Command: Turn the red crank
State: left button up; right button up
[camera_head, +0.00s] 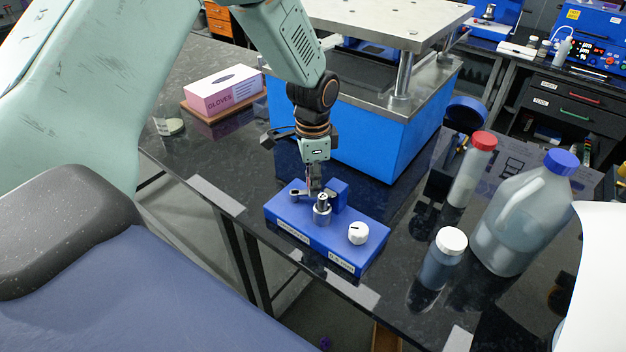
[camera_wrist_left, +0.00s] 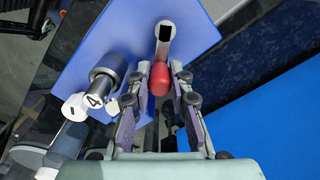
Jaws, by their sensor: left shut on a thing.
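The red crank shows in the left wrist view as a grey lever with a rounded red knob (camera_wrist_left: 159,80). It is mounted on a blue box (camera_head: 285,222), which also shows in the left wrist view (camera_wrist_left: 90,45). My left gripper (camera_head: 314,187) points down over the box. In the wrist view its two fingers (camera_wrist_left: 160,72) stand on either side of the red knob, shut on it. In the head view the knob is hidden behind the gripper. A metal cylinder (camera_head: 322,214) and a white dial (camera_head: 358,233) stand on the box beside the gripper. My right gripper is not seen.
The box sits near the front edge of a dark bench (camera_head: 210,165). A large blue press (camera_head: 372,135) stands close behind it. To the right are a red-capped bottle (camera_head: 470,175), a white-capped bottle (camera_head: 440,265) and a blue-capped jug (camera_head: 515,225). A glove box (camera_head: 222,92) lies at the left.

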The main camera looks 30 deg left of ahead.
pick_arm(q)
grip_shut()
jog(key=shift+s+d+r+m+p, duration=0.15)
jog(key=shift+s+m+p, duration=0.1)
jog(key=shift+m+p, duration=0.3)
jog(key=shift+s+d+r+m+p, duration=0.1)
jog(key=shift+s+m+p, duration=0.1)
jog(key=shift+m+p, duration=0.3)
jog(key=shift+s+d+f+m+p, duration=0.1)
jog(key=shift+s+m+p, duration=0.15)
jog(key=shift+m, duration=0.5)
jog(key=shift+s+f+m+p, duration=0.1)
jog(key=shift+m+p, duration=0.15)
jog(key=shift+m, duration=0.45)
jog(key=o, duration=0.8)
grip_release()
jog(key=shift+c, duration=0.2)
